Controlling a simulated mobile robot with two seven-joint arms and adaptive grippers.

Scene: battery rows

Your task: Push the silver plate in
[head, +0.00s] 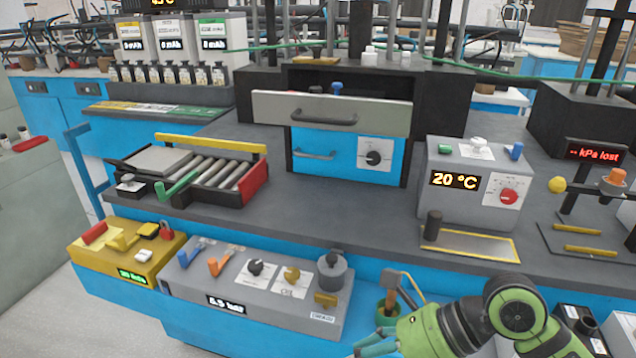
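A flat silver-grey plate (157,161) lies at the left end of a roller tray (208,178) on the dark bench. Several bare rollers show to its right. A second silver plate, with a yellow border (470,243), lies flat at the right, with a black knob (433,225) at its left end. I cannot tell which plate the task means. A green arm of mine enters at the lower right, in front of the bench; I see no gripper fingers on it clearly. My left gripper is not in view, and nothing of mine touches either plate.
A wide drawer (262,107) stands pulled out above a blue oven (335,157). A grey 20 °C box (437,207) stands at the right. A grey panel with levers (300,309) and a yellow box (88,255) line the front. The bench middle is clear.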

